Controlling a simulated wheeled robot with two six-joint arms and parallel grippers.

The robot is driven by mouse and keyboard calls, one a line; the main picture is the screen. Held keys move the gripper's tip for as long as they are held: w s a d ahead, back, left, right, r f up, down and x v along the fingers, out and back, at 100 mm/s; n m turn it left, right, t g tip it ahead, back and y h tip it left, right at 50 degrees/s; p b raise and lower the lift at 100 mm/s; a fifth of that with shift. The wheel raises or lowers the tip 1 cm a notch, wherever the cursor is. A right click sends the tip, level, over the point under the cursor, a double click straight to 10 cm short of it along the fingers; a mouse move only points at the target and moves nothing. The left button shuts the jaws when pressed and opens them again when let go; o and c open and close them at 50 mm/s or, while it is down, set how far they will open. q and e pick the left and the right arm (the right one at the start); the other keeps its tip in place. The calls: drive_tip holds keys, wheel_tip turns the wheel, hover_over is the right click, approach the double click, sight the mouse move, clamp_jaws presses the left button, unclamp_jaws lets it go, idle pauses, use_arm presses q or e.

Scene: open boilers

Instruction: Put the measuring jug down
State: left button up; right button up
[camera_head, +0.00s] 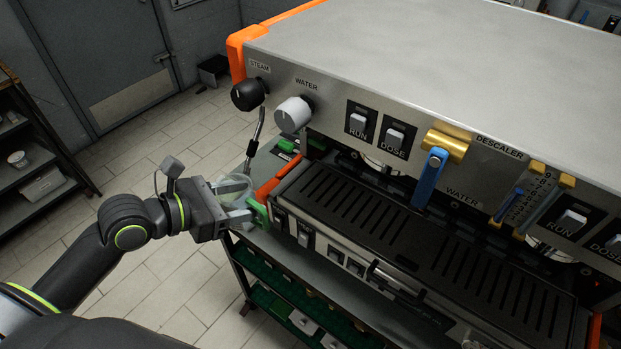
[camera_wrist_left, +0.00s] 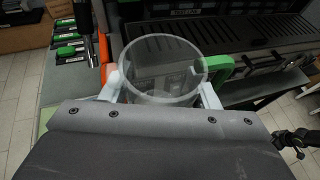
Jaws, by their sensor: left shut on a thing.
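The measuring jug (camera_wrist_left: 166,70) is a clear cylinder with a green handle (camera_wrist_left: 221,70) on its right in the left wrist view. In the head view the jug (camera_head: 232,186) shows partly behind my left gripper (camera_head: 243,207), with its green handle (camera_head: 258,212) at the front. My left gripper is shut on the jug, with one pale finger on each side of it. The jug is at the left end of the machine, by the counter's left edge. I cannot tell whether its base touches the counter.
The machine (camera_head: 430,60) has knobs, switches and a blue-handled brass valve (camera_head: 430,176). Its black slotted drip tray (camera_head: 366,216) lies right of the jug. The steam wand (camera_head: 255,140) hangs behind the jug. Green-topped items (camera_head: 287,146) lie on the counter behind it.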

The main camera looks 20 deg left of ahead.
use_arm(q)
drive_tip(key=w+d, duration=0.2)
drive_tip(key=w, duration=0.1)
drive_tip(key=w+d, duration=0.3)
drive_tip(key=w, duration=0.1)
drive_tip(key=w+d, duration=0.3)
drive_tip(key=shift+w+d, duration=0.2)
drive_tip(key=shift+w, duration=0.1)
drive_tip(key=shift+w+d, duration=0.3)
drive_tip(key=shift+w, duration=0.15)
drive_tip(key=shift+w+d+p, duration=0.25)
drive_tip(key=shift+w+p, duration=0.05)
drive_tip(key=shift+p, duration=0.1)
drive_tip(key=shift+s+f+p, duration=0.1)
drive_tip(key=shift+f+p, duration=0.2)
drive_tip(key=shift+f, duration=1.5)
drive_tip(key=shift+a+f, duration=0.1)
drive_tip(key=o, duration=1)
